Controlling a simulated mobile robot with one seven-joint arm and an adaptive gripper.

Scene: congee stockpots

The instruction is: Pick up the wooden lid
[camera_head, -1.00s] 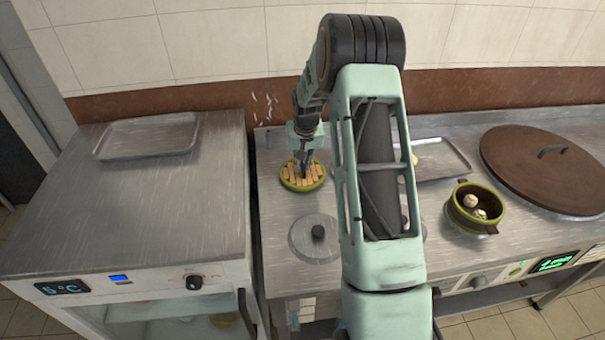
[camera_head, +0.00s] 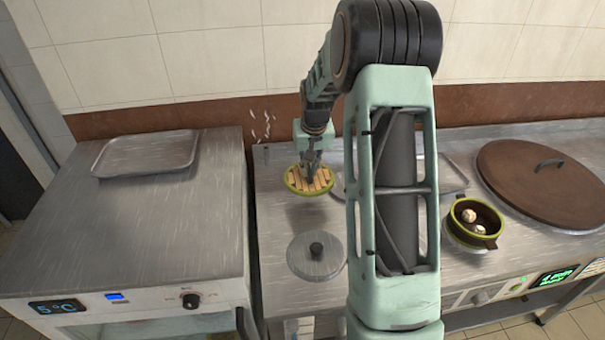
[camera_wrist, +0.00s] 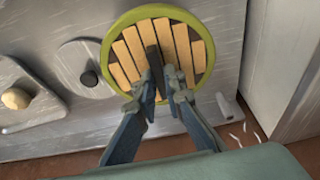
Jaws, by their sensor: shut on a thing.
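The wooden lid (camera_head: 297,181) is round, with light wooden slats and a yellow-green rim. It also fills the upper middle of the wrist view (camera_wrist: 129,62). My gripper (camera_head: 311,172) is shut on the dark handle bar across the lid's middle; in the wrist view the two fingertips (camera_wrist: 168,88) close on that bar. In the head view the lid appears held a little above the steel counter. The far side of the handle is partly hidden by the fingers.
A grey metal lid with a black knob (camera_head: 316,262) lies in front of the wooden lid. To the right are a green-rimmed pot (camera_head: 461,232) holding pale balls, and a large brown lid (camera_head: 520,190). An empty tray (camera_head: 147,153) rests on the left cabinet.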

